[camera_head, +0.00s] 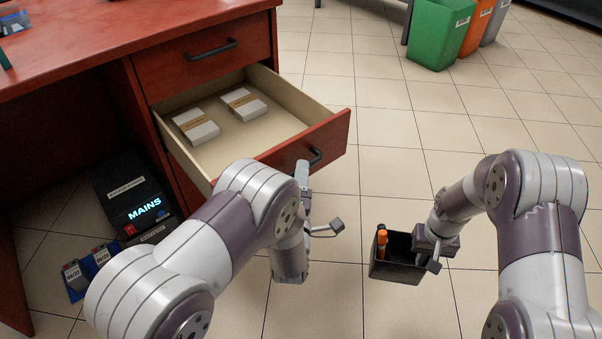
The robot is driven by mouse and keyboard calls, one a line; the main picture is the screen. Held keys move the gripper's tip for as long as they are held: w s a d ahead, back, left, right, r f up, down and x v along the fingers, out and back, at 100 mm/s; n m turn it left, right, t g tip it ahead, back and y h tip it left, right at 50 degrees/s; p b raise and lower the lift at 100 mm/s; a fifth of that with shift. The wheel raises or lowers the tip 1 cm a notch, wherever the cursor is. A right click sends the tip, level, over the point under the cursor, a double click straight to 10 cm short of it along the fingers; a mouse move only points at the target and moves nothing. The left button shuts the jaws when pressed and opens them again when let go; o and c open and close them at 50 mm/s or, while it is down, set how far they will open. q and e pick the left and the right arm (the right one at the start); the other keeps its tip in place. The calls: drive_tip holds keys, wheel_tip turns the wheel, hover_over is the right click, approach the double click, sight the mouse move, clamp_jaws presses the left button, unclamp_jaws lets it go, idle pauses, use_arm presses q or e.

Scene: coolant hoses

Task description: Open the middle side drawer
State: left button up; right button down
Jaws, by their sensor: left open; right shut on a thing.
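The red wooden desk has a side drawer (328,137) below its top drawer, and this lower one is pulled out. Its pale inside holds two banded white stacks (195,127). Its dark handle (316,156) is on the red front. My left gripper (320,202) is open and empty, close to the drawer front and just below the handle; I cannot tell whether a finger touches the front. My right gripper (431,256) is shut on the edge of a small dark open box (394,266), which has an orange item (382,244) in it. The area under the open drawer is partly hidden by my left arm.
The top drawer (203,59) is shut. A black unit lit "MAINS" (132,200) and small blue packs (75,277) are under the desk. Green (436,36) and orange (477,28) bins stand at the back right. The tiled floor right of the drawer is clear.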

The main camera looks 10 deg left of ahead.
wheel_tip(320, 180, up, 4)
drive_tip(key=p, duration=0.3)
drive_tip(key=shift+f, duration=0.1)
use_arm(q)
drive_tip(key=s+d+f, duration=0.1)
drive_tip(key=s, duration=1)
drive_tip(key=shift+f, duration=0.25)
drive_tip(key=shift+d, duration=0.1)
